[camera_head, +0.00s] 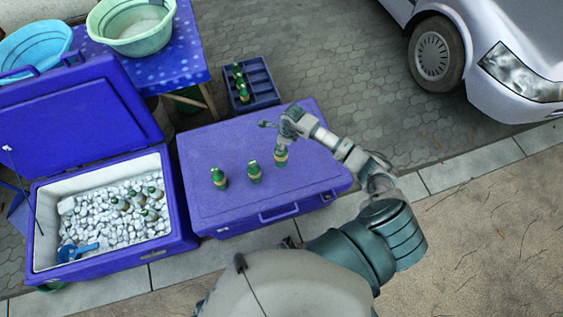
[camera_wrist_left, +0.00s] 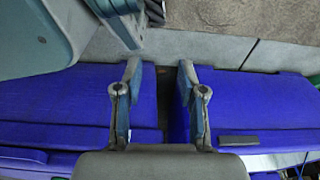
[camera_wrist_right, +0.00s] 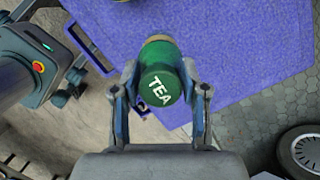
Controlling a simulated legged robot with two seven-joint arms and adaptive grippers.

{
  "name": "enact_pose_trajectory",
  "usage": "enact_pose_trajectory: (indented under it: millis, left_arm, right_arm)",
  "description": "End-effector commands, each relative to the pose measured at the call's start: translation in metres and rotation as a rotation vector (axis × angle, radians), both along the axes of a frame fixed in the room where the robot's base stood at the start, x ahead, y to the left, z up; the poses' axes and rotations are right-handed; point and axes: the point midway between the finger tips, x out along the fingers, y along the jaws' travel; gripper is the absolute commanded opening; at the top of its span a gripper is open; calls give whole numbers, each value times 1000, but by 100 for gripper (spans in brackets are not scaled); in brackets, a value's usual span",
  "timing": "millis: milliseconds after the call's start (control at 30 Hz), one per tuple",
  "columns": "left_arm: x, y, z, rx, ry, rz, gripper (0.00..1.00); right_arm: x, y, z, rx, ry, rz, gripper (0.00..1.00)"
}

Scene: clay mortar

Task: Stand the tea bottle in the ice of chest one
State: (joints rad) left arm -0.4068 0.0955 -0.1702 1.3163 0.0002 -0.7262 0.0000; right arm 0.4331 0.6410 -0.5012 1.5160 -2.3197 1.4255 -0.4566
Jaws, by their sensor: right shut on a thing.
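The tea bottle (camera_wrist_right: 161,82) shows its green cap marked TEA in the right wrist view, between the fingers of my right gripper (camera_wrist_right: 160,68), which is shut on it. In the head view the bottle (camera_head: 281,158) hangs below my right gripper (camera_head: 283,143) at the closed chest's lid; I cannot tell whether its base touches. The open chest (camera_head: 176,215) at left holds white ice (camera_head: 95,223) with several bottles in it. No number shows on it. My left gripper (camera_wrist_left: 159,72) is open and empty in the left wrist view, above the gap between two blue surfaces.
Two green bottles (camera_head: 219,178) (camera_head: 254,171) stand on the closed chest lid (camera_head: 215,150). A blue scoop (camera_head: 76,252) lies in the ice. Behind are a crate (camera_head: 263,88) with bottles, a table with basins (camera_head: 132,28), and a car (camera_head: 520,50) at right.

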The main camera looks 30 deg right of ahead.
Motion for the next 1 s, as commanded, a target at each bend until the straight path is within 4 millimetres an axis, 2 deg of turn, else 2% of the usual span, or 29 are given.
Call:
enact_pose_trajectory:
  millis: [33,500,1000]
  left_arm:
    - [-5,1,-2,1,4,-1,40]
    - [-58,11,-31,6,30,-9,40]
    - [-121,24,-41,12,58,-18,40]
  right_arm:
    - [1,0,8,0,-3,1,9]
    - [1,0,40,-1,-4,-1,9]
    - [1,-1,75,-1,-3,-1,9]
